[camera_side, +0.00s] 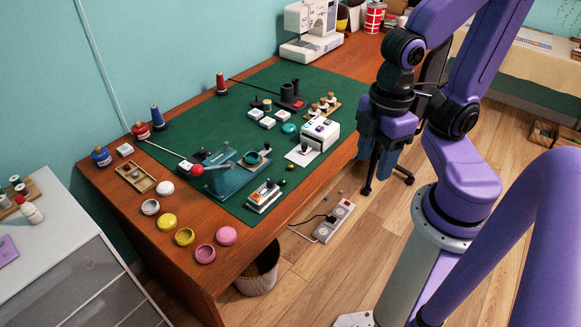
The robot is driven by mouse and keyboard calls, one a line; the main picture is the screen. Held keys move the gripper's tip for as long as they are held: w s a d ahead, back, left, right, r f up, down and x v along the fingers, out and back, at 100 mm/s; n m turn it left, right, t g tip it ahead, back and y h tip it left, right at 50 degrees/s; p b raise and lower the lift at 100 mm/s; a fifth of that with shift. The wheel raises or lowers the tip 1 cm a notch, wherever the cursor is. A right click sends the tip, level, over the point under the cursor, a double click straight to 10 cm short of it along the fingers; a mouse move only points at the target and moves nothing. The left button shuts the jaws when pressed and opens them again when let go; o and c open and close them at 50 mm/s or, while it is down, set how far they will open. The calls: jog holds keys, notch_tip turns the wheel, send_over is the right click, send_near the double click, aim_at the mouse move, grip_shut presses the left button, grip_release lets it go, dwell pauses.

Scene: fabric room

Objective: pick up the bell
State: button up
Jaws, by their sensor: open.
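I cannot pick out the bell for certain. Two small round pieces lie near the front edge of the green mat (190,133): a dark gold one (282,182) and a dark green one (291,167). They are too small to tell whether either is a bell. My gripper (378,156) hangs pointing down beyond the right edge of the table, to the right of these pieces and apart from them. It is open, with nothing seen between its fingers.
A teal press (222,178) with a red ball handle stands on the mat, beside a silver stapler-like tool (264,196) and a white machine (320,132). A sewing machine (310,30) stands at the back.

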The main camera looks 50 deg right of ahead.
jog(key=w+a+f, duration=0.1)
jog(key=w, duration=0.8)
jog(key=n, duration=0.3)
send_over(291, 167)
notch_tip(291, 167, down, 11)
jog(key=f, duration=1.6)
jog(key=shift+w+d+f, duration=0.25)
jog(key=shift+d+f, duration=0.1)
jog(key=shift+d, duration=0.05)
jog(key=shift+c, duration=0.4)
grip_shut()
